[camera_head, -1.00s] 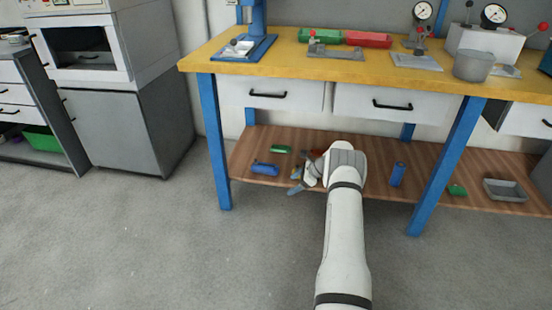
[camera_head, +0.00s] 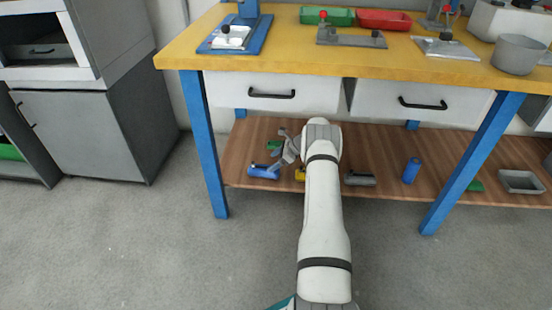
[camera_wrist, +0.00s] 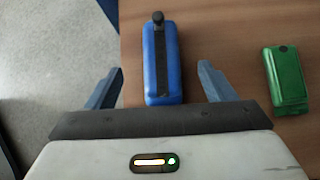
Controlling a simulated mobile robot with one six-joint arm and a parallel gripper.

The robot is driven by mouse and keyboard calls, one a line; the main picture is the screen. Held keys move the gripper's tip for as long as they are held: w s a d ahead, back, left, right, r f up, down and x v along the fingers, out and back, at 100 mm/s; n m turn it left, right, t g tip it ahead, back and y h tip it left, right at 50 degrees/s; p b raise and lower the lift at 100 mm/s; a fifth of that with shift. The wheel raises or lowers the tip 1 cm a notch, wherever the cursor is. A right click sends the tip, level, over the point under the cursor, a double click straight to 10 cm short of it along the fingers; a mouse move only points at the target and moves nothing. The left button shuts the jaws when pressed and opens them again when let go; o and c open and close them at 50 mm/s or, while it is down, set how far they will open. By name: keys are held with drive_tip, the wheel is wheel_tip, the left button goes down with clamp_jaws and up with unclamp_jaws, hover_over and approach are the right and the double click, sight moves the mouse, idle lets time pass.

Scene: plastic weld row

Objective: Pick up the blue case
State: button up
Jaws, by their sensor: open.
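The blue case (camera_head: 263,172) lies near the left front of the wooden lower shelf (camera_head: 390,148). In the wrist view the blue case (camera_wrist: 162,60) has a black strip along its top and a dark knob at its far end. My gripper (camera_head: 283,150) is over the shelf's left part, beside the case in the head view. In the wrist view my gripper (camera_wrist: 160,72) is open, with one finger on each side of the case and a gap on both sides.
A green case (camera_wrist: 286,80) lies to the right of the blue one. A yellow item (camera_head: 299,174), a grey item (camera_head: 360,179), a blue cylinder (camera_head: 411,170) and a grey tray (camera_head: 521,182) are along the shelf. A blue table leg (camera_head: 204,150) stands at left; the yellow worktop (camera_head: 290,62) is overhead.

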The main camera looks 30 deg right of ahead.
sight(264, 168)
drive_tip(key=shift+w+f, duration=0.1)
drive_tip(key=shift+f, duration=0.25)
drive_tip(key=b+x, duration=0.3)
drive_tip(key=x, duration=0.2)
drive_tip(key=shift+w+a+f, duration=0.1)
drive_tip(key=shift+a+f, duration=0.1)
drive_tip(key=shift+f, duration=0.15)
drive_tip(key=shift+w+a+f, duration=0.3)
drive_tip(key=shift+a, duration=0.05)
